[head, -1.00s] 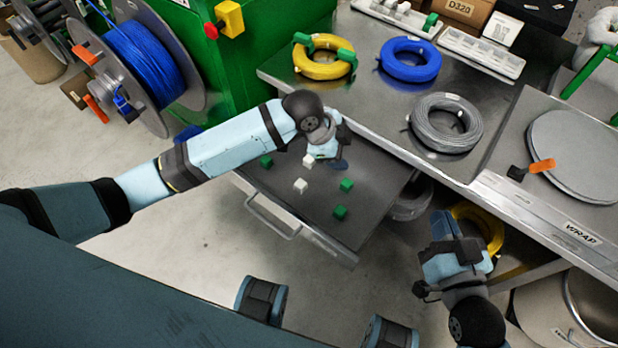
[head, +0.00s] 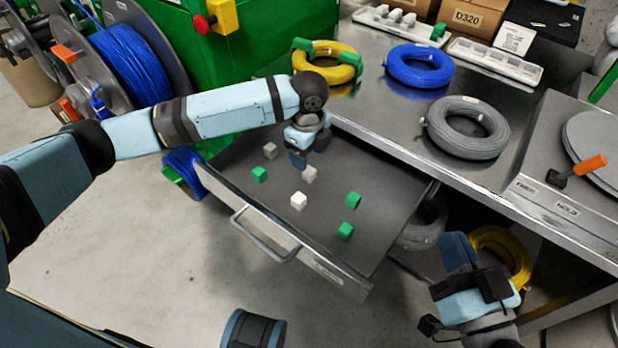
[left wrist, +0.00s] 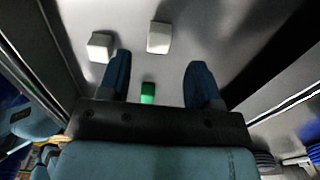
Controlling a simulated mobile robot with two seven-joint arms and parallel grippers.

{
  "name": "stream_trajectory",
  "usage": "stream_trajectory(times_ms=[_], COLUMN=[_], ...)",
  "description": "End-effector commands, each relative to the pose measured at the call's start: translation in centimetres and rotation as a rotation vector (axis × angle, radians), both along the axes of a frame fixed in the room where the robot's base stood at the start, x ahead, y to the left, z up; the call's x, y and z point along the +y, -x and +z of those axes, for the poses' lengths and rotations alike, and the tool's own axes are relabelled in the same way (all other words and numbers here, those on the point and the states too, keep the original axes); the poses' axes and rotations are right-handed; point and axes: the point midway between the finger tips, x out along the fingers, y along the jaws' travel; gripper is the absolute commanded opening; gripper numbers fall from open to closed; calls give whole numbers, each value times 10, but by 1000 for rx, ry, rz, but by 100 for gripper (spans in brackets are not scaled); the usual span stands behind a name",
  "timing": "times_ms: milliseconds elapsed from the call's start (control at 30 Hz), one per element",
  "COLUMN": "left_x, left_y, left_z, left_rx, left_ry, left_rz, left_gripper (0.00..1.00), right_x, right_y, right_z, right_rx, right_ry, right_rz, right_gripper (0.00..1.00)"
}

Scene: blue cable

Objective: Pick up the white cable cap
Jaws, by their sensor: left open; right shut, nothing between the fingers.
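Three white caps lie in the open drawer (head: 270,205): a near one (head: 298,201), a middle one (head: 309,174) and a far one (head: 270,150). My left gripper (head: 299,161) points down over the drawer, just beyond the middle white cap. It is open and empty. In the left wrist view, two white caps (left wrist: 158,37) (left wrist: 100,46) lie ahead of the fingers (left wrist: 159,75), and a green cap (left wrist: 148,92) shows between them. My right gripper (head: 457,253) is shut and empty, outside the drawer at the lower right.
Green caps (head: 260,174) (head: 353,200) (head: 345,231) share the drawer. The steel worktop (head: 395,130) holds yellow (head: 325,73), blue (head: 419,66) and grey (head: 467,128) cable coils. The drawer's handle (head: 262,238) sticks out towards the open floor.

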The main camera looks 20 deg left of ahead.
Motion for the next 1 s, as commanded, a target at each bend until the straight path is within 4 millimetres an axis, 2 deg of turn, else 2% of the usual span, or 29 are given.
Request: stream_trajectory(times_ms=[33, 167, 400, 500, 800, 867, 1000], left_x=[0, 0, 3, 3, 3, 3, 3], left_y=[0, 0, 0, 0, 0, 0, 0], left_z=[-7, -14, -50, -59, -62, -62, -62], left_rx=[0, -1, -1, -1, -2, -2, -2], left_ry=[0, -1, -1, -1, 1, 1, 1], left_rz=[0, 0, 0, 0, 0, 0, 0], left_gripper=[58, 58, 58, 58, 58, 47, 15], right_x=[0, 1, 3, 4, 4, 4, 4], right_y=[0, 0, -1, 0, 0, 0, 0], right_z=[-4, -9, -46, -52, -54, -54, -54], right_rx=[7, 21, 112, 137, 151, 151, 151], right_ry=[4, 11, 63, 77, 85, 85, 85], right_rz=[3, 7, 40, 49, 55, 55, 55], right_gripper=[0, 0, 0, 0, 0, 0, 0])
